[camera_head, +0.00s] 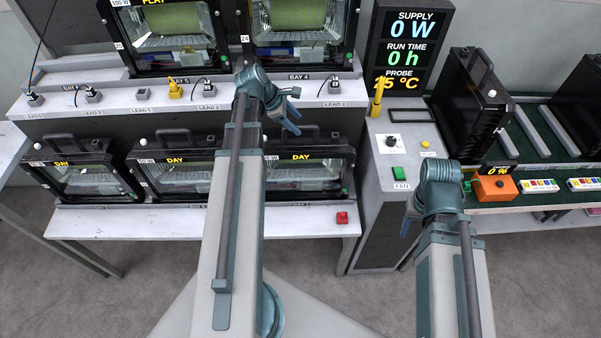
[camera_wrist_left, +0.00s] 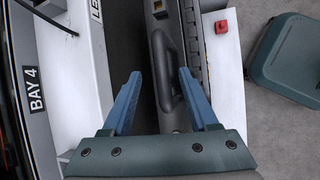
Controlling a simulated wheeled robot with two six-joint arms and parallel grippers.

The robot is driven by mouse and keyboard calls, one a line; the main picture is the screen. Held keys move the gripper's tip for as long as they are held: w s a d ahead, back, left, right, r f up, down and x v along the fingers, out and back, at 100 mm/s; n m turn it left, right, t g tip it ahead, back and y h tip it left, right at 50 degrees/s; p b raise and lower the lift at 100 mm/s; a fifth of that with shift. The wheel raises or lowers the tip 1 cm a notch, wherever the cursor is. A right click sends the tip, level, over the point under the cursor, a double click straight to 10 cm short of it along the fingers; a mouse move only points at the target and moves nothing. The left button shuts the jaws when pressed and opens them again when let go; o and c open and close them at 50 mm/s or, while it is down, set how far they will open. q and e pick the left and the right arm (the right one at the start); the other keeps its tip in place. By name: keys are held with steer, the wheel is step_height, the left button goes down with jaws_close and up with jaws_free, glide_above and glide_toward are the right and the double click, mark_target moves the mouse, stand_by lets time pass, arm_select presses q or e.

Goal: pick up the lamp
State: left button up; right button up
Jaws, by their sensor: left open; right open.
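Several black floodlight lamps stand on two shelves in the head view; which one the task means is not marked. The lower row holds a left lamp (camera_head: 72,178), a middle lamp (camera_head: 172,150) and a right lamp (camera_head: 312,172), partly hidden by my left arm. My left gripper (camera_head: 291,120) is open above the right lamp. In the left wrist view, my left gripper's fingers (camera_wrist_left: 159,74) stand apart on either side of a dark carry handle (camera_wrist_left: 168,62); contact cannot be told. My right gripper (camera_head: 407,228) is at the lower right, largely hidden behind its own wrist.
Upper lamps (camera_head: 182,22) stand behind a ledge (camera_head: 130,98) with leads and plugs. A supply cabinet (camera_head: 400,140) with a display stands right of centre. A rack (camera_head: 530,130) with black housings and an orange box (camera_head: 494,188) is at the right. A red button (camera_head: 342,217) sits on the lower shelf.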

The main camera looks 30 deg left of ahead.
mark_target(301, 127)
arm_select(q)
steer(key=b+x, duration=0.2)
steer(key=x, duration=0.2)
steer(key=shift+s+b, duration=0.15)
steer(key=shift+b, duration=0.2)
jaws_close()
steer(key=shift+r, duration=0.1)
stand_by(0.9)
